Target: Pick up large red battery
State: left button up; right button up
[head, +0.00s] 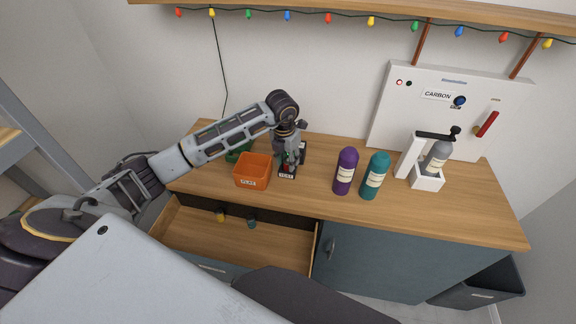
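My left gripper (288,162) points down over the counter, at a small black holder with a white label (287,175). A small patch of red and green shows by the fingertips. It may be part of the large red battery, but the gripper covers most of it and I cannot tell its shape. I cannot tell whether the fingers are open or shut on it. No other red battery shows clearly. My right gripper is not in view.
An orange bin (252,170) stands left of the gripper, a green bin (238,152) behind it. Purple (345,171) and teal bottles (375,176) stand to the right. A white dispenser (428,180) holds a grey bottle. The drawer (240,243) below is open, with small yellow and teal items.

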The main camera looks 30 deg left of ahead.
pick_arm(q)
jog(key=shift+f, duration=0.1)
dwell(0.4)
grip_shut()
notch_tip(320, 180, up, 8)
jog(key=shift+r+b, duration=0.1)
jog(key=shift+b, duration=0.6)
jog(key=shift+r, duration=0.9)
